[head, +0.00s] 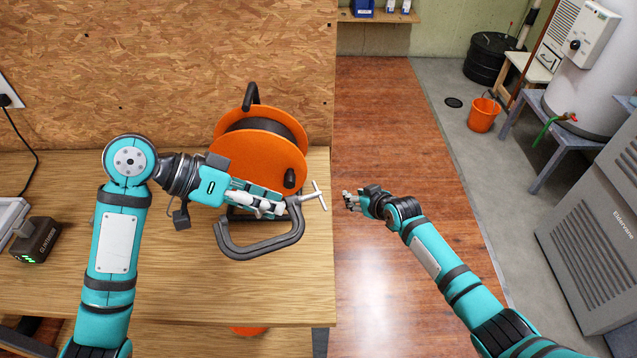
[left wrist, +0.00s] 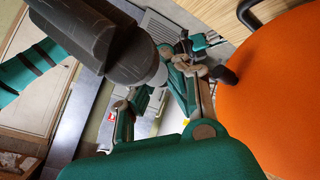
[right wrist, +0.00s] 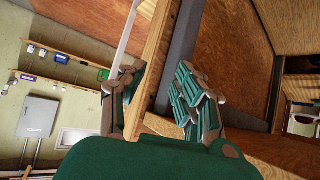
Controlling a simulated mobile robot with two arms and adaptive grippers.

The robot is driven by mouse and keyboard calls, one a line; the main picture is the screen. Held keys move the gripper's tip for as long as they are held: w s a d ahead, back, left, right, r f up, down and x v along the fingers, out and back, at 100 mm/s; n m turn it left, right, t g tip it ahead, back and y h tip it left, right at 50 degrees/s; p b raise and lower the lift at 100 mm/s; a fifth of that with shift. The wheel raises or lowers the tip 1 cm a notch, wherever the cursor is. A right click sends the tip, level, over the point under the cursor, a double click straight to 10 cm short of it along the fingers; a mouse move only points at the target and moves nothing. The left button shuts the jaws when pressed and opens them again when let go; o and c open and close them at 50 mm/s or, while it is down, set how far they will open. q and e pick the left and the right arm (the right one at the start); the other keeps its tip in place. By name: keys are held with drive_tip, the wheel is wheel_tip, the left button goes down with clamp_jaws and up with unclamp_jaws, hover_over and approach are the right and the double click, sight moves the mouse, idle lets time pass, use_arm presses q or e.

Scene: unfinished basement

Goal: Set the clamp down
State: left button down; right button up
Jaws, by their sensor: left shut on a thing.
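The clamp (head: 262,247) is a dark grey C-shaped clamp with a pale screw and cross handle at its right end. My left gripper (head: 258,205) is shut on its upper part, in front of the orange cable reel. The clamp's curved frame hangs toward the front, over the wooden bench near its right edge. I cannot tell whether it touches the bench top. In the left wrist view, a large dark grey part fills the upper left. My right gripper (head: 352,201) is over the floor right of the bench; its fingers (right wrist: 160,95) are apart and empty.
The wooden bench (head: 170,285) carries the orange cable reel (head: 262,150) close behind the clamp and a dark battery charger (head: 38,240) at far left. The bench front is clear. An orange bucket (head: 483,114) stands on the floor at the back right.

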use_arm(q)
drive_tip(key=shift+r, duration=0.1)
use_arm(e)
drive_tip(key=w+a+r+n+t+y, duration=0.1)
drive_tip(key=w+a+r, duration=0.2)
drive_tip(key=r, duration=0.7)
drive_tip(key=w+a+r+n+t+y, duration=0.1)
drive_tip(key=w+a+r+n+y, duration=0.15)
drive_tip(key=r, duration=0.75)
drive_tip(key=s+a+r+n+g+y, duration=0.1)
drive_tip(key=a+r, duration=0.1)
drive_tip(key=r, duration=0.3)
drive_tip(key=s+a+r+n, duration=0.1)
drive_tip(key=a+r, duration=0.2)
drive_tip(key=r, duration=0.1)
wheel_tip(320, 180, up, 8)
drive_tip(key=n+g+h, duration=0.5)
drive_tip(key=n+g, duration=0.4)
drive_tip(key=n, duration=0.7)
hover_over(292, 234)
drive_tip(key=s+d, duration=0.2)
drive_tip(key=d, duration=0.2)
drive_tip(key=x, duration=1.2)
drive_tip(key=shift+s+r, duration=0.1)
